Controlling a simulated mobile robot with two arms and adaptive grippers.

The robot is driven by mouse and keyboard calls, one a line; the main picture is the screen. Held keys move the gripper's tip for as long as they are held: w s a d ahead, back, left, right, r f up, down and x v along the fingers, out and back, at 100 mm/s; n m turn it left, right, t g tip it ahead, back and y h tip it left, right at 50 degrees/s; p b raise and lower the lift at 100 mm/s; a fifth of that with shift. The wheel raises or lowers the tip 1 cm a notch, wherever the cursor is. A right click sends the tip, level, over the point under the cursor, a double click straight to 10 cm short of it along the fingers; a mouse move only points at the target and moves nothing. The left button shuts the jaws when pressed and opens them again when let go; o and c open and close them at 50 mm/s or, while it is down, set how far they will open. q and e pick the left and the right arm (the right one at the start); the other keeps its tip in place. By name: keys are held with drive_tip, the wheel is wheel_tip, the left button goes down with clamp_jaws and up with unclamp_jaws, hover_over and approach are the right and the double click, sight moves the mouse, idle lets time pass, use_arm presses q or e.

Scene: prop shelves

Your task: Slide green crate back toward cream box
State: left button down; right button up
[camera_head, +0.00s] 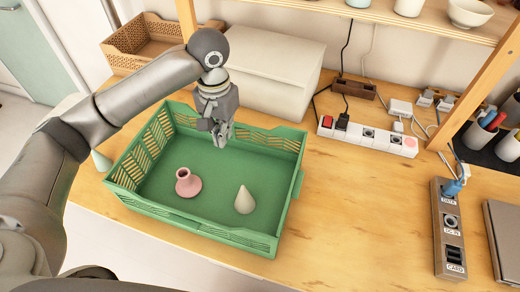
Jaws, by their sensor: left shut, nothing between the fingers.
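The green crate (190,220) stands on the wooden table, in front of the cream box. A pink vase (187,184) and a pale cone-shaped piece (244,201) stand inside it. The cream box (290,88) is behind the crate, its left part hidden by my arm. My left gripper (221,140) points down over the back part of the crate, near its back wall, shut with nothing held. I cannot tell whether it touches the crate. My right gripper is not in view.
A tan slatted crate (150,40) sits at the back left. A white power strip (367,136) with plugs and cables lies right of the cream box. A socket panel (448,230) and a laptop-like slab (505,235) lie at the right. The table between is clear.

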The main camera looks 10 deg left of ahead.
use_arm(q)
approach(234, 156)
drive_tip(key=s+f, duration=0.2)
drive_tip(key=f, duration=0.1)
drive_tip(key=s+f, duration=0.2)
drive_tip(key=shift+a+f, duration=0.15)
drive_tip(key=shift+a, duration=0.15)
drive_tip(key=w, duration=0.2)
drive_tip(key=shift+w+d, duration=0.2)
drive_tip(key=shift+w, duration=0.2)
drive_tip(key=shift+w+d+f, duration=0.1)
drive_tip(key=shift+w, duration=0.45)
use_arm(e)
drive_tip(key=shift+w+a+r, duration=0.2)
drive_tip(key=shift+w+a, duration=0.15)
